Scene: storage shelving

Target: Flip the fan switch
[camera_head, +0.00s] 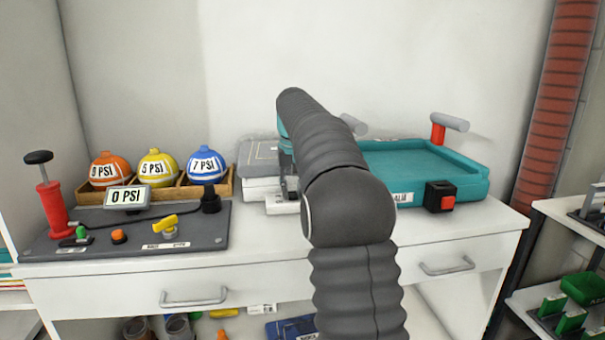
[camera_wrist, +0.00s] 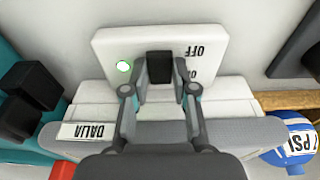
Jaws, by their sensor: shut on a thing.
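A black switch (camera_wrist: 160,66) stands on a white plate (camera_wrist: 110,50) in the wrist view. The plate carries an OFF label and a second label partly hidden by a finger. In the head view my arm hides most of my gripper and the switch. No fan shows in either view.
A teal tray (camera_head: 484,180) with a black box and red button (camera_head: 447,203) stands right of my arm. A grey panel (camera_head: 60,240) with a red pump (camera_head: 52,205) and several coloured balls in a wooden box (camera_head: 228,187) are left. The cabinet's front right top is clear.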

